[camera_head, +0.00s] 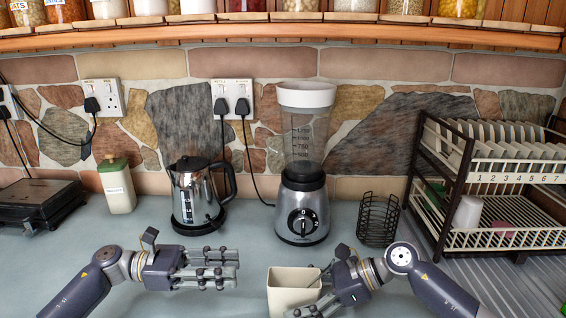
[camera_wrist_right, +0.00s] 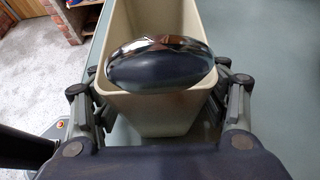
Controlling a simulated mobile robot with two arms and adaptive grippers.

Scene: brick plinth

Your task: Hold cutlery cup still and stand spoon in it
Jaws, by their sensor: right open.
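The cream cutlery cup (camera_head: 292,298) stands at the front of the counter, and it also shows in the right wrist view (camera_wrist_right: 165,122). My right gripper (camera_head: 318,296) is open, with its fingers on either side of the cup; I cannot tell whether they touch it. In the right wrist view the shiny spoon bowl (camera_wrist_right: 160,68) shows large at the cup's near rim, between the fingers. Its handle is hidden, so I cannot tell how deep it sits in the cup. My left gripper (camera_head: 222,268) is open and empty, to the left of the cup.
Behind stand a kettle (camera_head: 196,195), a blender (camera_head: 302,190) and a wire basket (camera_head: 378,220). A dish rack (camera_head: 490,185) with plates is on the right. A canister (camera_head: 117,186) and a black appliance (camera_head: 38,203) are on the left. The counter (camera_head: 150,225) between grippers and kettle is clear.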

